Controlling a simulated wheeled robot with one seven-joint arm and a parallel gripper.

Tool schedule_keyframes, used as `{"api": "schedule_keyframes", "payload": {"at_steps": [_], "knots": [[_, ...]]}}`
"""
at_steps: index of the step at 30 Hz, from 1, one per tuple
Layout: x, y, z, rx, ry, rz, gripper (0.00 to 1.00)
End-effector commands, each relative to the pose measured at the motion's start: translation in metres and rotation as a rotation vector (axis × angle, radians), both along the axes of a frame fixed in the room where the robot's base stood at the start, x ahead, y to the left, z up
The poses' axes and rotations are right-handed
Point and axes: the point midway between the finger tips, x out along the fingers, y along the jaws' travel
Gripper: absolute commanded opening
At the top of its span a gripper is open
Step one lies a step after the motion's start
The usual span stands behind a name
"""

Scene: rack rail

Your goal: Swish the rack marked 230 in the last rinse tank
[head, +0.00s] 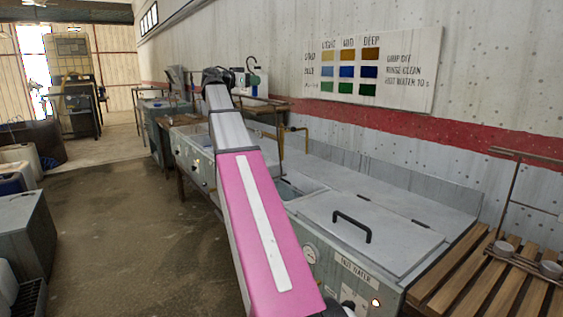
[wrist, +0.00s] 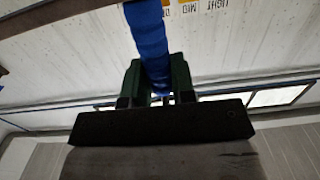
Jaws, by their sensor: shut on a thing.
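My gripper (wrist: 157,84) shows in the wrist view, its dark green fingers shut on a blue-wrapped bar (wrist: 150,38) that runs up out of the picture. The number 230 and the body of a rack cannot be read or seen there. In the head view my pink and grey arm reaches away over the row of tanks, and my gripper is hidden at its far end. An open tank (head: 296,186) stands just right of my arm, partly covered by it. I cannot tell whether it is the last rinse tank.
A closed lid with a black handle (head: 372,230) covers the near tank labelled hot water (head: 356,270). A slatted wooden rack (head: 480,275) with small cups stands at right. A colour chart (head: 370,70) hangs on the wall.

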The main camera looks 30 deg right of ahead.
Motion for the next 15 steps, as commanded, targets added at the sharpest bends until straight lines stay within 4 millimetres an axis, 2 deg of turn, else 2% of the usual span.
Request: {"api": "schedule_keyframes", "payload": {"at_steps": [15], "knots": [[-0.003,0.038,0.001,-0.002,0.000,-0.001,0.00]]}}
